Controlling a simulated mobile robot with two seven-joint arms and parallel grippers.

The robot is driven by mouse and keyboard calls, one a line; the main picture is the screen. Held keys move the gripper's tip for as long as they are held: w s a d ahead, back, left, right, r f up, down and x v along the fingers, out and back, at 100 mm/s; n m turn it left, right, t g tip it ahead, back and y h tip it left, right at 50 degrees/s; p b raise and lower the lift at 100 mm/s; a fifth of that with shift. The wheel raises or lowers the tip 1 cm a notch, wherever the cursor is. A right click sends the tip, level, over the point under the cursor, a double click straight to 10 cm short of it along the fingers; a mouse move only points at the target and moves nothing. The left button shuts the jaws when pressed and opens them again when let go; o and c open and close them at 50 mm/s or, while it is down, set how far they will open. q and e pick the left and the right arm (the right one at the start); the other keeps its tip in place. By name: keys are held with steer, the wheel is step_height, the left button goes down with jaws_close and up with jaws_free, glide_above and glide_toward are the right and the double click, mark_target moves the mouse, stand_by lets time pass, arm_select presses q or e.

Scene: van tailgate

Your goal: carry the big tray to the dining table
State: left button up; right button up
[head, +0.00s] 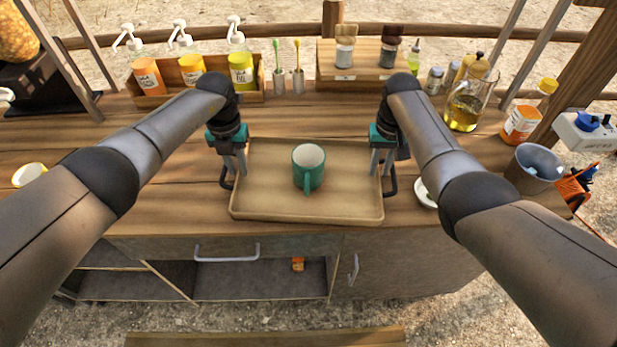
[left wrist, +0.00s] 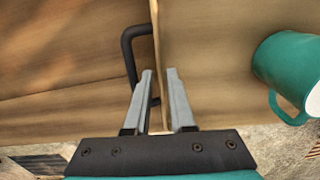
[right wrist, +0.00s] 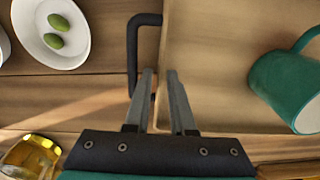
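The big tray (head: 270,206) is a shallow tan tray with dark side handles, resting level on the wooden counter. A teal mug (head: 308,173) stands upright in it; it also shows in the left wrist view (left wrist: 288,72) and right wrist view (right wrist: 283,84). My left gripper (head: 233,172) straddles the tray's left wall, one finger on each side, beside the left handle (left wrist: 129,50). My right gripper (head: 381,172) straddles the right wall likewise, beside the right handle (right wrist: 132,60). Both have fingers apart, with gaps seeming to show beside the wall. The dining table cannot be identified.
A white dish (right wrist: 52,32) with green olives lies close to the tray's right side. A grey bin (head: 533,168), a glass oil jug (head: 463,110) and bottles stand further right. A bottle rack (head: 200,93) and wooden spice box (head: 350,75) stand behind the tray.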

arm_select(q)
steer(key=shift+f, duration=0.5)
arm_select(e)
steer(key=shift+f, duration=0.5)
arm_select(q)
jaws_close()
arm_select(e)
jaws_close()
stand_by(0.5)
